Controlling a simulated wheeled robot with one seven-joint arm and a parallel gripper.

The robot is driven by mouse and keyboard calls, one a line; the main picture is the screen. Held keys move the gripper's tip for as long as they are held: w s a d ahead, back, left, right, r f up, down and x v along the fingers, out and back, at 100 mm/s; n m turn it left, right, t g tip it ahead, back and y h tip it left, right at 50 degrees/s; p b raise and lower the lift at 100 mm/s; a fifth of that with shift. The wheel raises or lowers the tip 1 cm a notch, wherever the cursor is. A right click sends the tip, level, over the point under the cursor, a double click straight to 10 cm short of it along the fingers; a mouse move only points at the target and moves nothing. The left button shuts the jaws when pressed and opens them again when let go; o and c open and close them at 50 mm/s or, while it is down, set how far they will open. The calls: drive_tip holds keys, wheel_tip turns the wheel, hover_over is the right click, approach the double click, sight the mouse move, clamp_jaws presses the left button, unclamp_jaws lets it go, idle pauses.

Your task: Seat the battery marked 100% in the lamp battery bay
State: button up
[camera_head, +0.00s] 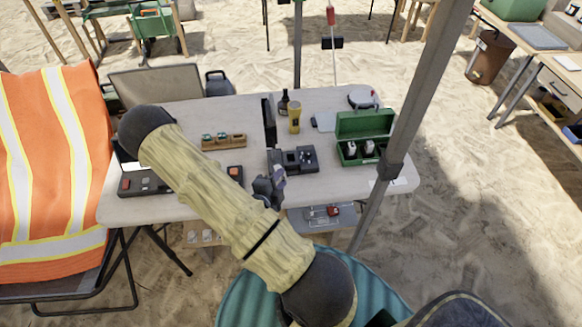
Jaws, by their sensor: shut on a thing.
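My gripper (268,187) is at the front edge of the white table, just in front of a dark device (293,160) with recesses in its top. It is shut on a small grey-purple thing (279,173), held upright. The view is too small to show any mark on it, so I cannot tell if it is the 100% battery. A yellow and black lamp or torch (294,117) stands upright behind the dark device. I cannot make out for sure which opening is the lamp battery bay.
An open green case (363,124) with white-topped items is at the right. A wooden rack (223,142) holds small green-topped pieces. A dark box with orange parts (145,183) is at the left, partly behind my arm. A grey pole (408,120) rises in front of the table's right side.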

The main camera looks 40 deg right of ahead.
drive_tip(key=w+a+f+n+t+y, duration=0.1)
drive_tip(key=w+a+n+t+y, duration=0.1)
drive_tip(key=w, duration=0.1)
drive_tip(key=w+a+f+n+t+y, duration=0.1)
drive_tip(key=w+a+n+t+y, duration=0.1)
drive_tip(key=w+a, duration=0.1)
drive_tip(key=w+a+f+n+t+y, duration=0.1)
drive_tip(key=w+a+n+t, duration=0.1)
drive_tip(key=w, duration=0.1)
drive_tip(key=shift+w+a+f+n+y, duration=0.1)
drive_tip(key=shift+w+a+n+y, duration=0.2)
drive_tip(key=shift+n+y, duration=0.1)
drive_tip(key=w+a+n+t+y, duration=0.2)
drive_tip(key=w+a+n+y, duration=0.3)
drive_tip(key=a, duration=0.4)
drive_tip(key=shift+a+r+n+y, duration=0.4)
drive_tip(key=shift+r+n+y, duration=0.1)
drive_tip(key=shift+y, duration=0.6)
drive_tip(key=shift+a, duration=0.1)
